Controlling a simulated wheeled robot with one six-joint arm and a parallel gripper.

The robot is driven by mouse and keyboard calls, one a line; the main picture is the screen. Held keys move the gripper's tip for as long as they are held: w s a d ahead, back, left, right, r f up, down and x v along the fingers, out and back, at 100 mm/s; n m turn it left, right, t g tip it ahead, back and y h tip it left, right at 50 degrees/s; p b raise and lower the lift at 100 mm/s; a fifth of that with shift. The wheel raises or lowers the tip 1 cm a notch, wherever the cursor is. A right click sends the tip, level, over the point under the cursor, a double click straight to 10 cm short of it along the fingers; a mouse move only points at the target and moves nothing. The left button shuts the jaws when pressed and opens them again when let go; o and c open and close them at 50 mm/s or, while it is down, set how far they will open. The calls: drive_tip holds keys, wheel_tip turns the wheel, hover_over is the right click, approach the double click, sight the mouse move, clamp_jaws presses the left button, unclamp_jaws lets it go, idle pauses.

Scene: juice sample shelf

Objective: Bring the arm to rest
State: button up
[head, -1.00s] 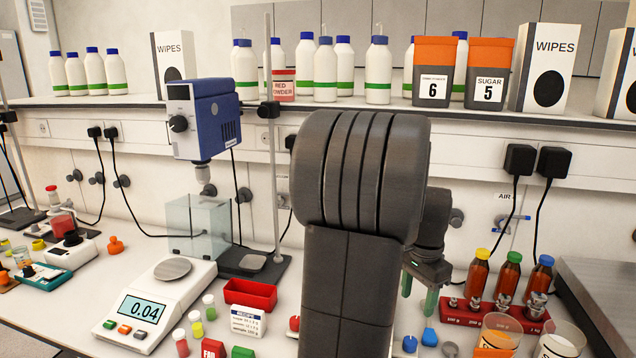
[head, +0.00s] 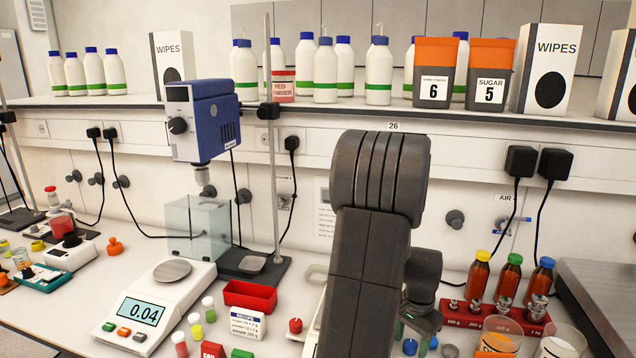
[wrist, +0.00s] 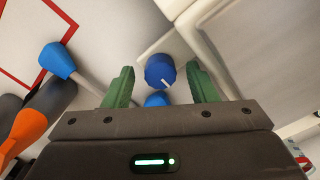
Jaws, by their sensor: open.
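My gripper (wrist: 160,90) shows in the wrist view with its two green fingers spread apart. A blue knob-like piece (wrist: 160,71) with a white mark shows in the gap between the fingers, and another blue piece (wrist: 156,99) shows partly below it. I cannot tell how far they are from the fingers. Nothing appears held. In the head view my arm rises in the middle foreground, and my gripper (head: 414,330) shows low behind it, mostly hidden by the arm and its dark wrist link.
A rack (head: 480,314) with several capped brown bottles stands right of my gripper, near clear cups (head: 500,336). A scale (head: 160,300), red tray (head: 250,294) and recipe card (head: 247,323) stand left. The shelf edge (head: 470,113) runs behind my arm.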

drive_tip(key=n+b, duration=0.1)
drive_tip(key=n, duration=0.4)
idle(0.3)
idle(0.4)
